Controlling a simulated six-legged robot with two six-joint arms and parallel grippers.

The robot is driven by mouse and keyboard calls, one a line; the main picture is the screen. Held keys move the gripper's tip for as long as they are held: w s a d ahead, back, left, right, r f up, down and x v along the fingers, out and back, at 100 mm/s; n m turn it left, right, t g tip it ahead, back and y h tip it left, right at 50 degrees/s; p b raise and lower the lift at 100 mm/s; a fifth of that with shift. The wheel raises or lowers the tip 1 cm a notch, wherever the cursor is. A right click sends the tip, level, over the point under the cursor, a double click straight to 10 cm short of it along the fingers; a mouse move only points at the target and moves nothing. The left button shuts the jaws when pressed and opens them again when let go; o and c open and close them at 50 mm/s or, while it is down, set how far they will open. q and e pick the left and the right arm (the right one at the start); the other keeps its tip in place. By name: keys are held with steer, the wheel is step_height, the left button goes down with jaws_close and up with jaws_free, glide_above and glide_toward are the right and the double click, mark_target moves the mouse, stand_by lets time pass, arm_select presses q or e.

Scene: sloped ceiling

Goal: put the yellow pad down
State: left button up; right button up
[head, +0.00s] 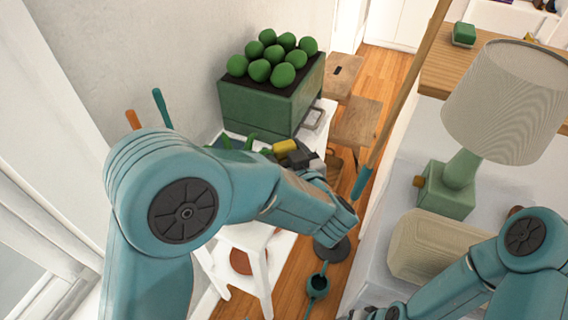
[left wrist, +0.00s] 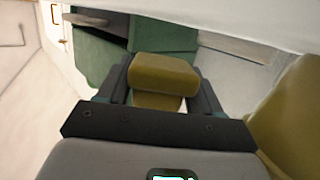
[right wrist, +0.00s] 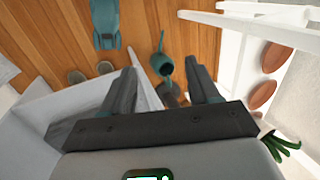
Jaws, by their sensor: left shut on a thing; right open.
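The yellow pad (left wrist: 163,75) is held between the two dark fingers of my left gripper (left wrist: 163,88). In the head view, the yellow pad (head: 284,146) shows beside the left gripper (head: 298,157), near the white stand by the wall and in front of the green crate. My arm hides part of the stand there. I cannot tell whether the pad touches a surface. My right gripper (right wrist: 162,92) is open and empty, with floor and a teal watering can beyond its fingers. It is low at the bottom of the head view, mostly cut off.
The green crate (head: 255,108) with several green balls stands on the white stand (head: 325,107). Another yellow thing (left wrist: 292,125) shows close at the right of the left wrist view. A lamp (head: 505,100) and beige cushion (head: 432,248) are at right. The watering can (right wrist: 162,60) is on the floor.

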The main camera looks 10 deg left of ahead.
arm_select(q)
step_height(320, 180, down, 3)
steer(key=shift+w+f+b, duration=0.15)
steer(key=shift+f+b, duration=0.05)
steer(key=shift+b, duration=0.15)
steer(key=shift+r, duration=0.1)
steer(key=o, duration=1)
steer(key=shift+f, duration=0.2)
steer(key=shift+o, duration=0.2)
